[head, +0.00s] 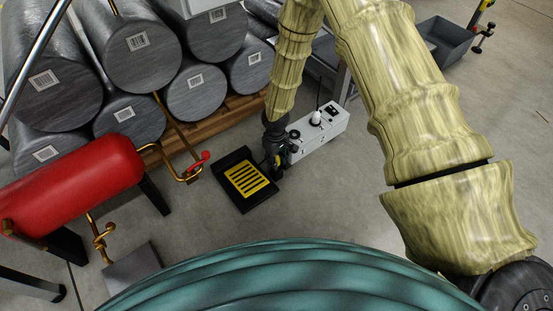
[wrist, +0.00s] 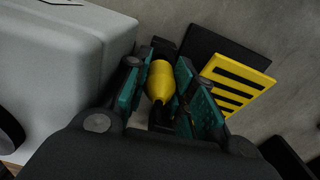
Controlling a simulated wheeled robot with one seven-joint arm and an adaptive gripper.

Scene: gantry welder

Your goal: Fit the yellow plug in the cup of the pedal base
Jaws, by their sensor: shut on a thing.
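The yellow plug (wrist: 161,82) is between the two teal fingers of my gripper (wrist: 160,92) in the wrist view. The gripper is shut on it. The pedal base (head: 234,197) is black with a yellow, black-striped plate (head: 246,180) and lies on the floor in the head view. In the wrist view the black base (wrist: 205,48) and striped plate (wrist: 236,85) are beyond and to the right of the fingers. In the head view my gripper (head: 276,165) is at the right edge of the base. The cup is hidden or cannot be made out.
A white control box (head: 318,133) with a knob stands close to the right of my gripper, and fills the left of the wrist view (wrist: 65,60). Grey barcoded cylinders (head: 140,50) are stacked at left. A red tank (head: 75,182) is at lower left.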

